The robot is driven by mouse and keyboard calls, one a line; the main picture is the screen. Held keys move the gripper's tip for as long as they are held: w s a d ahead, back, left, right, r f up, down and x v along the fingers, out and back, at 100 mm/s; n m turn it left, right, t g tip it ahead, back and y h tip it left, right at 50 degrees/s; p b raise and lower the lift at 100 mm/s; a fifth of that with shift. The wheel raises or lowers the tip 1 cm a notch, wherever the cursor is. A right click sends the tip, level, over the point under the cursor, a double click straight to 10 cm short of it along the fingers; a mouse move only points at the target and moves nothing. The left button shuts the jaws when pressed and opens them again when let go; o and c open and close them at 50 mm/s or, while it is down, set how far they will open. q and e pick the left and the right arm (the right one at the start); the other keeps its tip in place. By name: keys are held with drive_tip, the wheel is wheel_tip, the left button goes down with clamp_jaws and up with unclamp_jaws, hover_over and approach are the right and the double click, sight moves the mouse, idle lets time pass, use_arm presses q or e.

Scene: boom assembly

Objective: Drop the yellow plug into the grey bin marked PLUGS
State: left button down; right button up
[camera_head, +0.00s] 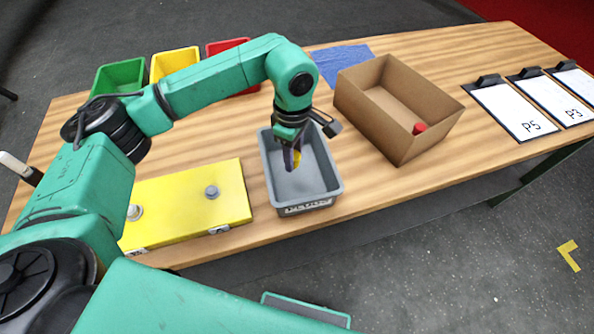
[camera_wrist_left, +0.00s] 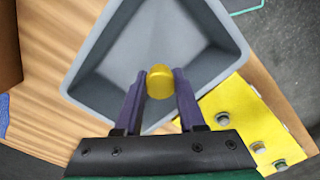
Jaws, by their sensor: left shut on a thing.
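The yellow plug (camera_wrist_left: 159,82) is between the two purple fingers of my left gripper (camera_wrist_left: 161,97), which is shut on it. My right gripper is not in view.
A yellow board (camera_head: 180,200) with grey knobs lies left of the bin. A cardboard box (camera_head: 385,125) with a red item (camera_head: 420,128) stands to the right. Green (camera_head: 120,76), yellow (camera_head: 175,62) and red bins are behind. Clipboards (camera_head: 510,110) lie at the far right.

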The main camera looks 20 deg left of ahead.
use_arm(q)
drive_tip(key=shift+w+f, duration=0.2)
drive_tip(key=shift+f, duration=0.15)
drive_tip(key=shift+r, duration=0.1)
drive_tip(key=shift+c, duration=2.1)
unclamp_jaws()
drive_tip(key=shift+s+r, duration=0.1)
drive_tip(key=shift+s, duration=0.1)
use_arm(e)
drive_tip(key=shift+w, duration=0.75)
use_arm(q)
drive_tip(key=shift+w, duration=0.1)
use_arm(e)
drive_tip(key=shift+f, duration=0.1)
use_arm(q)
drive_tip(key=shift+r, duration=0.25)
wheel_tip(320, 180, up, 14)
drive_tip(key=b, duration=0.2)
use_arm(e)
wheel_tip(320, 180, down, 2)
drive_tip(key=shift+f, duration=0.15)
